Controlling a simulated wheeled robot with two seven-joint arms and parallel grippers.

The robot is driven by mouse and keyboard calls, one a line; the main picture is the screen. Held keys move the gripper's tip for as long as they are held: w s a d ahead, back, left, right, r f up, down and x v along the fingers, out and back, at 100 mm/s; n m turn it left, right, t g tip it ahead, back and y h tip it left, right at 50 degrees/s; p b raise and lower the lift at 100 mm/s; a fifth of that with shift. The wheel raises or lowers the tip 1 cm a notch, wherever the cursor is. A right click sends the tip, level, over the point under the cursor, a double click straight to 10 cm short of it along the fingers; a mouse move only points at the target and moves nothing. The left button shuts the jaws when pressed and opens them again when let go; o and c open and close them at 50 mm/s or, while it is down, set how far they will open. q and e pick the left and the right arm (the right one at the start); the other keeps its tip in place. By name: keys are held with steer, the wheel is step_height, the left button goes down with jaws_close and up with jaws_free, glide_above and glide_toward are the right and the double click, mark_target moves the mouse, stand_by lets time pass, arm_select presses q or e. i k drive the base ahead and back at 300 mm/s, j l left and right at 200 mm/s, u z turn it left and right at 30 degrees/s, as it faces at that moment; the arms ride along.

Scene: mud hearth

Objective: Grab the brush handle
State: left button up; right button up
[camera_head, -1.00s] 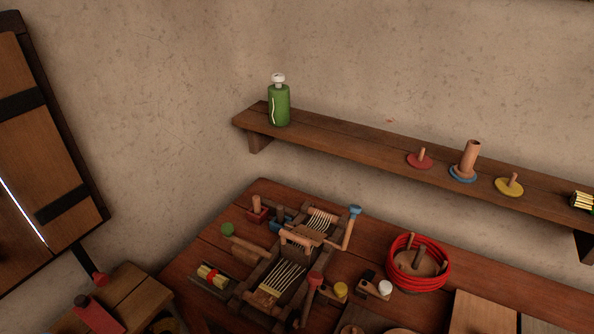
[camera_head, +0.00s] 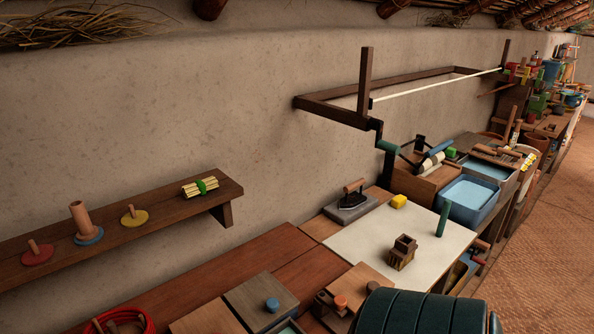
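No brush handle can be made out with certainty. Several small wooden handled items (camera_head: 500,152) lie by the blue basins on the right, too small to tell whether one is a brush. An upright green cylinder (camera_head: 443,219) stands on the white board, and I cannot tell what it is. Neither of my grippers is in view.
A wall shelf (camera_head: 160,221) holds pegs and a yellow bundle. The white board (camera_head: 365,246) carries a small wooden block piece (camera_head: 402,252). A flat iron (camera_head: 352,195) stands behind it. A blue basin (camera_head: 470,198) is further right. Woven floor (camera_head: 550,260) is clear at right.

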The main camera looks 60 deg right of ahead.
mark_target(447, 203)
steer(key=z, duration=2.9)
steer(key=i+l+u, duration=0.15)
steer(key=u, duration=0.65)
steer(key=i+l+u, duration=0.25)
steer(key=l, duration=0.25)
steer(key=l+u, duration=0.2)
steer(key=l, duration=0.3)
steer(key=i+l+u, duration=0.1)
steer(key=l+u, duration=0.15)
steer(key=l, duration=0.3)
steer(key=i+l, duration=0.1)
steer(key=l, duration=1.1)
steer(key=i+l+u, duration=0.15)
steer(key=l, duration=1.1)
steer(key=k, duration=0.05)
